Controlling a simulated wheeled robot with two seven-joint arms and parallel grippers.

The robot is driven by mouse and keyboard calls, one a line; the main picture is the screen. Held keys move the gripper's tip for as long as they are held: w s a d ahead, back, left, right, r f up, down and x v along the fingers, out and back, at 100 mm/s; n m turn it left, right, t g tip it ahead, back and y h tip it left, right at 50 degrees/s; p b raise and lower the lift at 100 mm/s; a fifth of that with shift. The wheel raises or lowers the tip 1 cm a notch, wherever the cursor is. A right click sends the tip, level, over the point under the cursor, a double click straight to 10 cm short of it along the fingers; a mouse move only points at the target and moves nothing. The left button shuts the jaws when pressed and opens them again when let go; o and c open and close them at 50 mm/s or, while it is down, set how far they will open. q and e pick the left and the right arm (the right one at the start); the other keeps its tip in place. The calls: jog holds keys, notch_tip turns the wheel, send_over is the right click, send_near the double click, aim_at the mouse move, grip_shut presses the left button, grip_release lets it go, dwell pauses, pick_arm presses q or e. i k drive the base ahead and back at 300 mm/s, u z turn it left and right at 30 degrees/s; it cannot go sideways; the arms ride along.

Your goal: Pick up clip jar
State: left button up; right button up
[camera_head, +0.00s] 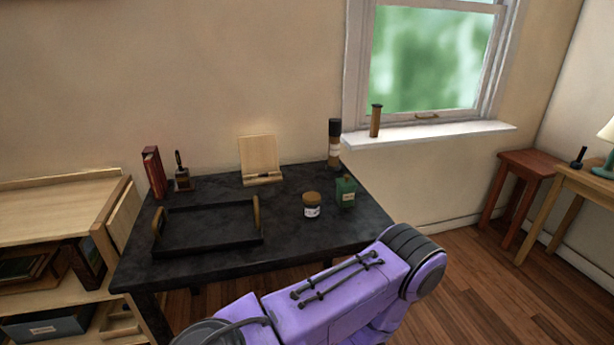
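A small jar with a brown lid and a white label (312,206) stands upright on the black desk (290,235), right of its middle; it looks like the clip jar, but the label is too small to read. A green bottle-like container (345,192) with a pale label stands just right of and behind it. One of my purple arm links crosses the bottom of the head view, in front of the desk. Neither gripper shows, so nothing is seen touching the jar.
A black tray with brass-coloured handles (208,246) lies left on the desk. Behind are a red book (153,172), a stamp-like item (182,174), a wooden stand (259,158) and a dark cylinder (335,145). Desk surface before the jar is clear. A wooden shelf (62,197) adjoins left.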

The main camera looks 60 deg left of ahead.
aim_at(311, 212)
jog(key=u, duration=0.65)
jog(key=i, duration=0.7)
jog(key=u, duration=0.85)
